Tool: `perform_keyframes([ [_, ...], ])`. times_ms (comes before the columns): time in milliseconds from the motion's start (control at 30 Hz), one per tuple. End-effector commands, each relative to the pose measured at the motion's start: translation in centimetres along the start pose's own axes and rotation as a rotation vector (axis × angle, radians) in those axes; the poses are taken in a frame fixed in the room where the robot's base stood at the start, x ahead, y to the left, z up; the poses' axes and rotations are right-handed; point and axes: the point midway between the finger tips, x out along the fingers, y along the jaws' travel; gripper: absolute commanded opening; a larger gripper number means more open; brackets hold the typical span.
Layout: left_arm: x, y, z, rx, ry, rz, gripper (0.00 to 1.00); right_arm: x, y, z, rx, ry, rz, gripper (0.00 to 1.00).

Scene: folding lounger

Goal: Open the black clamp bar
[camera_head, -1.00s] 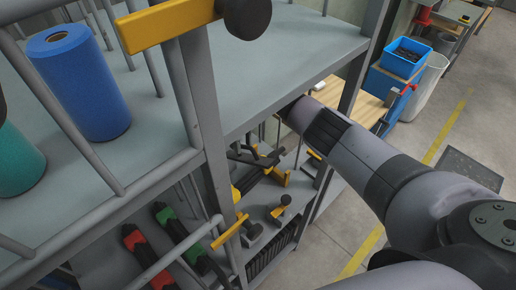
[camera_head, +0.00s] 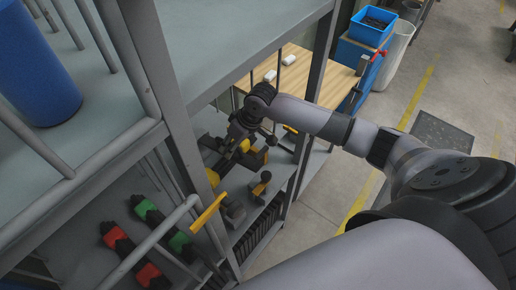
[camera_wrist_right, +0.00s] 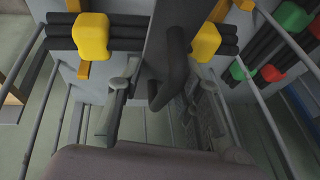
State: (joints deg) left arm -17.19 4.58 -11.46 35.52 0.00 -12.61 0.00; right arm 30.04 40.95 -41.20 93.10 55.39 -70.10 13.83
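The black clamp bar (camera_wrist_right: 172,78) is a dark bent bar with a hooked end, seen in the right wrist view in front of a grey upright plate. My right gripper (camera_wrist_right: 165,108) is open, with one finger on each side of the bar's hooked end; I cannot tell whether they touch it. Yellow clamp blocks (camera_wrist_right: 91,37) sit on dark horizontal tubes behind. In the head view my right gripper (camera_head: 243,128) is inside the shelf's lower level, beside the yellow and black clamps (camera_head: 247,158); the bar itself is hard to make out there. My left gripper is not in view.
Grey shelf posts (camera_head: 165,100) and rails stand close to my right arm. Red (camera_head: 113,235) and green (camera_head: 146,208) clamped tools lie at lower left. A wooden table (camera_head: 318,73) and blue bin (camera_head: 371,26) are behind. The floor to the right is open.

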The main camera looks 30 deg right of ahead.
Motion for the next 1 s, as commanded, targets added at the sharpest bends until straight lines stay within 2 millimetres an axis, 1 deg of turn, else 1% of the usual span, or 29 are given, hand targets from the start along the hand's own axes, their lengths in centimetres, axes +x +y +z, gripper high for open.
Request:
perform_keyframes([
  [33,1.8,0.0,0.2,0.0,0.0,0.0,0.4,1.4,0.2,1.0,-0.007,0.028,-0.004,0.31],
  [67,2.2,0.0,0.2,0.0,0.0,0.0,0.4,1.5,0.3,1.1,-0.01,0.047,-0.006,0.31],
  [100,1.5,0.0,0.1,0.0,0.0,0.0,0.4,-0.6,0.2,0.5,-0.01,0.049,-0.004,0.31],
  [633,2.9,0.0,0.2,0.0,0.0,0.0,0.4,-11.3,0.3,0.9,-0.008,0.043,0.0,0.31],
  [667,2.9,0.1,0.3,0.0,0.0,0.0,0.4,-11.5,0.0,1.1,-0.011,0.04,-0.004,0.31],
  [700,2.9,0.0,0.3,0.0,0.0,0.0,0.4,-10.3,-0.8,1.6,-0.024,0.035,-0.013,0.31],
  [1000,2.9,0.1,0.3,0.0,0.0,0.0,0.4,-6.0,-4.0,4.4,-0.097,0.045,-0.015,0.31],
])
